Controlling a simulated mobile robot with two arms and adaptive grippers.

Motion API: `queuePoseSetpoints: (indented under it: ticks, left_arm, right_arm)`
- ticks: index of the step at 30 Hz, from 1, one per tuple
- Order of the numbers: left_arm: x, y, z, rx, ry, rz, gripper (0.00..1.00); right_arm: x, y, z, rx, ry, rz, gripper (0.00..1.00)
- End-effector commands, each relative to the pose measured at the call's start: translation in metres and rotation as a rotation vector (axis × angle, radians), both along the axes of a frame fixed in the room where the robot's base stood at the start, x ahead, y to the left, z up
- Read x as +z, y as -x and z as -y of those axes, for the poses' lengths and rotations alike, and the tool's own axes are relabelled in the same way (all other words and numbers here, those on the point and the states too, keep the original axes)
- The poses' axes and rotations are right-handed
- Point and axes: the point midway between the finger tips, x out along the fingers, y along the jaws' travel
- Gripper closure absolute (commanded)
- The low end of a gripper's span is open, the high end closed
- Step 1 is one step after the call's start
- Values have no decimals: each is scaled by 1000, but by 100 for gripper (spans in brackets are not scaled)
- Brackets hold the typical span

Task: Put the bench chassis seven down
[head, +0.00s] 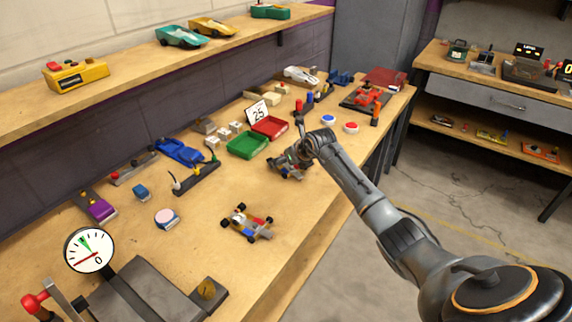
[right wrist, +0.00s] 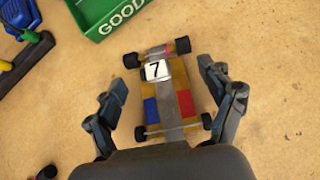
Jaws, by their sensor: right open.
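The chassis seven (right wrist: 170,100) has a white plate with a 7, a blue and a red block, tan sides and black wheels. In the right wrist view it lies between the spread fingers of my right gripper (right wrist: 167,85), with gaps on both sides. In the head view the chassis (head: 284,170) appears to rest on the bench (head: 320,200), partly hidden by my right gripper (head: 297,158) above it. My left gripper is out of view.
A second chassis (head: 246,223) stands nearer on the bench. A green tray (head: 248,146), marked GOOD, and a red tray (head: 270,127) are behind the gripper. A blue part (head: 180,151) and a tool rack (head: 196,179) lie to the left. Bench right of the second chassis is clear.

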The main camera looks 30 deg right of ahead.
Motion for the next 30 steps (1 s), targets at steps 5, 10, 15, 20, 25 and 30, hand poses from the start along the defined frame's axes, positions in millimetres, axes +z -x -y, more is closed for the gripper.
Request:
queuePoseSetpoints:
  ticks: [5,10,15,20,25,30]
  left_arm:
    - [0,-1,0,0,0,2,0]
    - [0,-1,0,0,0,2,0]
    - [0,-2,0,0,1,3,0]
    - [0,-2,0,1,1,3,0]
    - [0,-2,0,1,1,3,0]
    - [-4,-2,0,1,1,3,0]
  right_arm:
    - [-1,-1,0,0,0,1,18]
    - [-1,-1,0,0,0,1,38]
    - [-1,-1,0,0,0,0,73]
    - [0,-1,0,0,0,1,78]
    - [1,-1,0,-1,1,2,78]
    - [13,-2,1,0,3,4,78]
